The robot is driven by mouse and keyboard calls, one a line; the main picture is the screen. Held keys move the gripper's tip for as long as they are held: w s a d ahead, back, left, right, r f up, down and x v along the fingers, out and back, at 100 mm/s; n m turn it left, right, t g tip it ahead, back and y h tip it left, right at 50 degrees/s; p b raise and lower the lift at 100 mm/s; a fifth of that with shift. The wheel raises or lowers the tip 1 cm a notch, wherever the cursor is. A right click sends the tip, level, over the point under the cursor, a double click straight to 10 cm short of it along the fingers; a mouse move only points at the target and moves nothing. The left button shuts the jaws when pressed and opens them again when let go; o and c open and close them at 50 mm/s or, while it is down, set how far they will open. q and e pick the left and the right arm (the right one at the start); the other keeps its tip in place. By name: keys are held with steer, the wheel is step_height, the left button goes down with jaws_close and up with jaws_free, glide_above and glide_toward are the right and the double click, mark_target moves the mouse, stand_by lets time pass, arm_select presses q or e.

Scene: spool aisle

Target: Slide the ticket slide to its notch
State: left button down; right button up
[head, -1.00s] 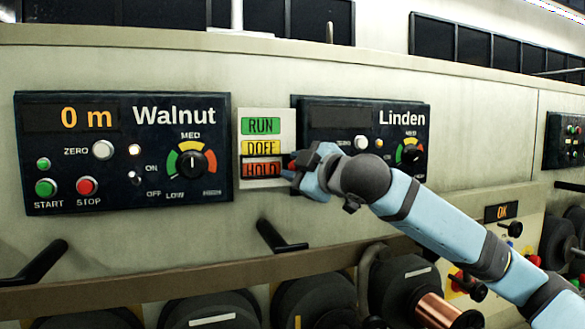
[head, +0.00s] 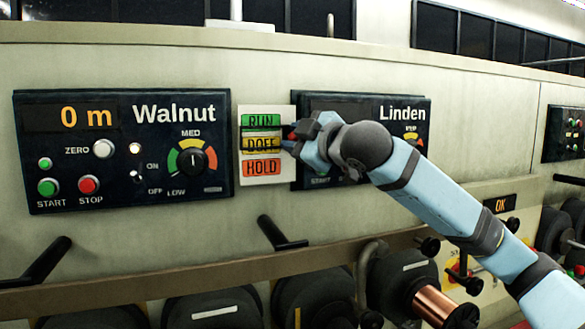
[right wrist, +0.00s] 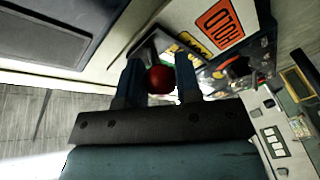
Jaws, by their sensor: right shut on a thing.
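The white ticket card (head: 261,185) between the Walnut and Linden panels has a green RUN, a yellow DOFF and an orange HOLD label, top to bottom. The ticket slide (head: 261,131) is a dark frame across the card, around DOFF and overlapping the lower edge of RUN. HOLD is uncovered. My right gripper (head: 291,140) is at the card's right edge, shut on the slide's red knob (right wrist: 159,79), which shows between the fingers (right wrist: 159,85) in the right wrist view. The notch cannot be made out. My left gripper is not in view.
The Walnut panel (head: 75,150) with buttons and a dial is left of the card. The Linden panel (head: 350,105) is right, partly behind my right arm. A black lever (head: 280,235), a rail (head: 180,275) and spools (head: 310,295) lie below.

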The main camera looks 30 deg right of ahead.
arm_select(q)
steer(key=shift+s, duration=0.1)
arm_select(e)
steer(key=shift+r, duration=1.45)
steer(key=o, duration=1)
arm_select(q)
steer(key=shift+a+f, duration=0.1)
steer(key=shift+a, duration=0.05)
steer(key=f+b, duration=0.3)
steer(key=b, duration=0.1)
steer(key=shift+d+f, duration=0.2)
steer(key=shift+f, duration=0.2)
arm_select(e)
steer(key=s, duration=0.4)
steer(key=s+d, duration=0.1)
steer(key=s, duration=0.8)
steer(key=shift+s+d, duration=0.2)
steer(key=shift+s, duration=0.2)
